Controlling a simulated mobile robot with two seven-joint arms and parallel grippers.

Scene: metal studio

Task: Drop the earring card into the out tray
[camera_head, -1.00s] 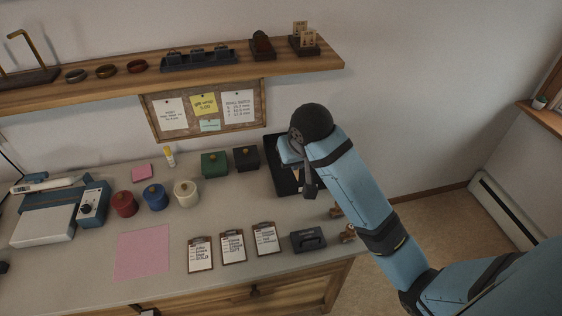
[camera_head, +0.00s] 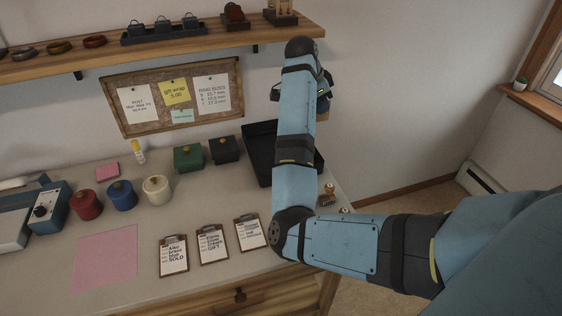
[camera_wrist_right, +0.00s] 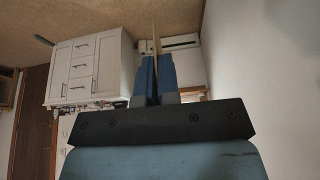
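The out tray appears to be the black tray (camera_head: 259,168) at the back right of the bench, partly hidden behind my right arm. My right gripper (camera_head: 322,88) is up beyond that arm, near the wall and right of the shelf end, mostly hidden in the head view. In the right wrist view its blue fingers (camera_wrist_right: 155,78) are close together on a thin tan piece seen edge-on, apparently the earring card (camera_wrist_right: 156,38). Its face is not visible there. A stand (camera_head: 281,18) with tan cards is on the shelf, cut by the top edge. My left gripper is out of view.
Green (camera_head: 188,157) and dark (camera_head: 223,149) boxes stand left of the tray. Several small clipboards (camera_head: 213,243) lie in front, with a pink sheet (camera_head: 105,256) to their left. The wooden shelf (camera_head: 200,45) overhangs the back. Small stamps (camera_head: 328,196) stand at the right edge.

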